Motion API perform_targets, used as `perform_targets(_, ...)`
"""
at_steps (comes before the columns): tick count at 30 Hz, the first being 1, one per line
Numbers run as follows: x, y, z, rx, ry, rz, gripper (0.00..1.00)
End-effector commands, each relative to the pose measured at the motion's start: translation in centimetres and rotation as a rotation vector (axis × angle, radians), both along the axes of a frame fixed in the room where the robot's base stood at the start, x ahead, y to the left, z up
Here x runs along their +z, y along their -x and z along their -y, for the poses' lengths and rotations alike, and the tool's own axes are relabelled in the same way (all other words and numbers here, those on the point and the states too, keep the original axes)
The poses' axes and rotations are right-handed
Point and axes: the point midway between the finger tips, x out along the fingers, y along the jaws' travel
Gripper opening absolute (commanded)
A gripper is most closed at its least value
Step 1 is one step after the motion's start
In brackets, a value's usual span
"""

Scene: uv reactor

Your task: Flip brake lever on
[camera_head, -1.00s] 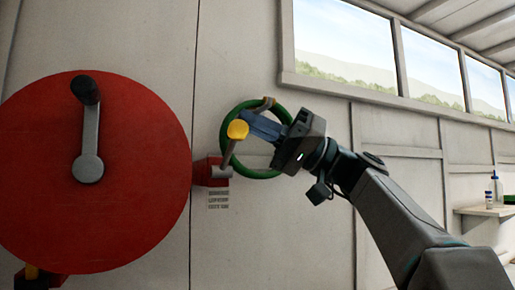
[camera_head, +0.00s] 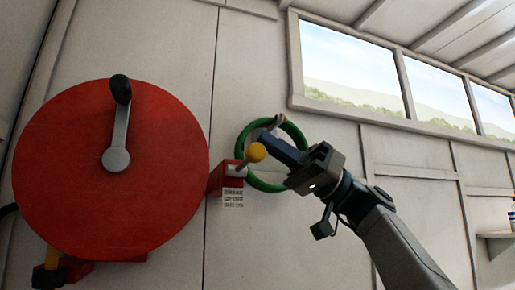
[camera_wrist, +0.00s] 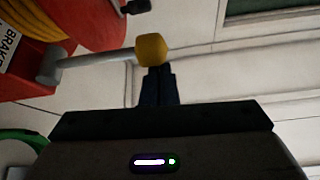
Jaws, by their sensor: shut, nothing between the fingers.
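The brake lever is a short grey rod with a yellow knob (camera_head: 256,152), set on a red bracket (camera_head: 228,176) beside the large red reel. In the head view the rod slants up and right from the bracket. In the wrist view the lever's rod (camera_wrist: 98,64) runs nearly level to the yellow knob (camera_wrist: 151,49), and a "BRAKE" label shows at the left. My gripper (camera_head: 268,143) is shut and empty, its blue fingertips right at the knob. In the wrist view the fingertips (camera_wrist: 157,72) lie just below the knob; I cannot tell if they touch.
The red reel (camera_head: 60,180) with a black-handled crank (camera_head: 118,125) fills the left. A green ring wheel (camera_head: 243,140) stands on the wall behind my gripper. A printed label (camera_head: 233,198) is under the bracket. A small shelf (camera_head: 497,236) is at far right.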

Motion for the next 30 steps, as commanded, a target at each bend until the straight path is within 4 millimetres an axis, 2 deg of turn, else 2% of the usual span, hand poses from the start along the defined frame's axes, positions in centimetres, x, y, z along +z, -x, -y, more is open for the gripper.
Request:
perform_targets(17, 0.1, 0.0, -0.1, 0.005, 0.006, -0.001, 0.00)
perform_targets(28, 4.8, -0.1, 0.5, 0.008, 0.001, -0.001, 0.00)
perform_targets(29, 3.2, -0.5, 1.5, 0.004, 0.000, -0.005, 0.00)
perform_targets(30, 2.5, -0.8, 2.4, 0.002, 0.000, -0.005, 0.00)
